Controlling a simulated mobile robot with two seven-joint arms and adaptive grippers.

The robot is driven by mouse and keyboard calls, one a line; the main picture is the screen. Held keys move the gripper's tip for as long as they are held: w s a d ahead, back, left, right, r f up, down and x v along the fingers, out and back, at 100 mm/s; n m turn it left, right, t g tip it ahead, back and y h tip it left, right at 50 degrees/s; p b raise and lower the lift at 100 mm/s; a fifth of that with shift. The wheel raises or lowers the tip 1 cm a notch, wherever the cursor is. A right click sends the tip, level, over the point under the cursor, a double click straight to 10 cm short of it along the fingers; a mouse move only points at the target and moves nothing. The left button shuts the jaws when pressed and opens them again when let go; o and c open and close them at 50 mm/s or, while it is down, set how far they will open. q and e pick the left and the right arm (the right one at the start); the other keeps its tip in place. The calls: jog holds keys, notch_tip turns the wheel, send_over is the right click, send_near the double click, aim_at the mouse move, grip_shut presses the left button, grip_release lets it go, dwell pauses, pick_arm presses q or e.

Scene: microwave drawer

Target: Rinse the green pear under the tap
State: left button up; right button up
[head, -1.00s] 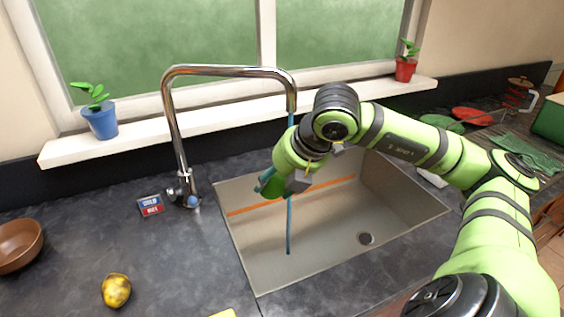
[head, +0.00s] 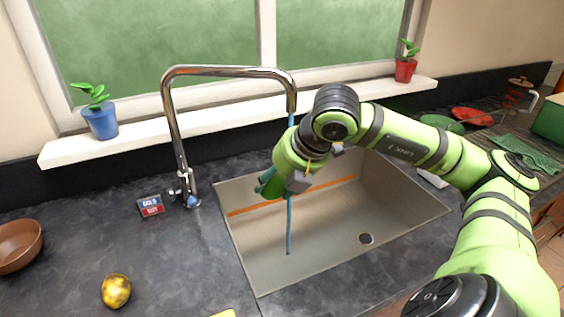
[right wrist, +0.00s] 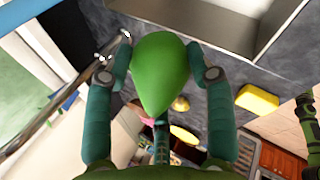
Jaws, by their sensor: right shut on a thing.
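The green pear (right wrist: 160,70) is between the two fingers of my right gripper (right wrist: 164,72) in the right wrist view, with a finger against each side. In the head view my right gripper (head: 268,184) is over the left part of the sink, and the pear there (head: 275,188) is mostly hidden by the gripper. The chrome tap (head: 175,120) arches over the sink, and a thin blue stream of water (head: 290,230) falls from its spout to the basin floor. The stream passes close to the gripper; I cannot tell whether it touches the pear.
The steel sink (head: 330,235) has a drain at its right. A cold/hot sign (head: 151,205) stands left of the tap. A yellow fruit (head: 116,291) and a brown bowl (head: 18,245) sit on the counter at left. Potted plants (head: 100,120) stand on the sill.

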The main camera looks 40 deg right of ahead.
jog(key=s+a+r+p, duration=0.3)
jog(key=a+r+p, duration=0.1)
dwell(0.6)
jog(key=shift+w, duration=0.1)
